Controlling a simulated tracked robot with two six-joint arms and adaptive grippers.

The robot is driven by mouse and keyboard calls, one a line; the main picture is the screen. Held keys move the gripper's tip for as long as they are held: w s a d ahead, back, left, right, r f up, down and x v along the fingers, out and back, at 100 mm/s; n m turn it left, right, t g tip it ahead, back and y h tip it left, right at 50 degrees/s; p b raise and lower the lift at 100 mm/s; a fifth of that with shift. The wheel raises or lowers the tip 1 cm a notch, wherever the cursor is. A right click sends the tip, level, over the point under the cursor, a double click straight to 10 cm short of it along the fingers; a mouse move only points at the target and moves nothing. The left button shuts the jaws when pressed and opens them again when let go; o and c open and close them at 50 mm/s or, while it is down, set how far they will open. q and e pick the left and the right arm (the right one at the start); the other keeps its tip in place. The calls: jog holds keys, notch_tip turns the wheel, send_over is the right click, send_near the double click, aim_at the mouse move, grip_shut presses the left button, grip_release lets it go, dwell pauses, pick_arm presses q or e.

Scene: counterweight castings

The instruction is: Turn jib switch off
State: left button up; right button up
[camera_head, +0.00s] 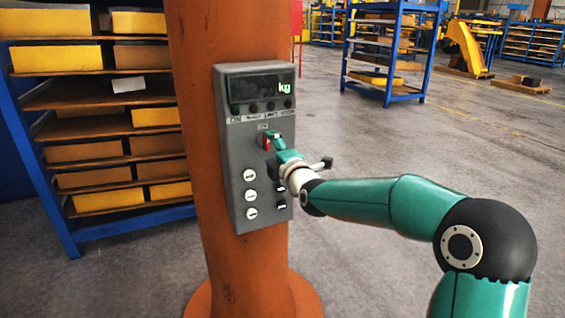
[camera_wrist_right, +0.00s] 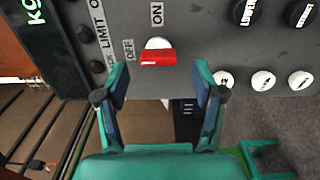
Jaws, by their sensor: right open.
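The jib switch (camera_wrist_right: 158,57) is a red lever on a white base, with the words ON and OFF beside it in the right wrist view. A small red part of it (camera_head: 265,143) shows in the head view on the grey control box (camera_head: 231,155). My right gripper (camera_head: 271,138) is in front of the box at the switch. In the right wrist view my right gripper (camera_wrist_right: 160,80) is open, one finger on each side below the red lever, with nothing held between them. My left gripper is not in view.
The box is mounted on an orange column (camera_head: 190,70) and has a kg display (camera_head: 262,88) and several black and white knobs. A blue rack of yellow and brown castings (camera_head: 67,235) stands at the left. Another blue rack (camera_head: 388,90) stands behind. The floor at right is mostly clear.

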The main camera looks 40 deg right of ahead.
jog(key=v, duration=0.8)
jog(key=shift+s+a, duration=0.1)
jog(key=shift+a, duration=0.05)
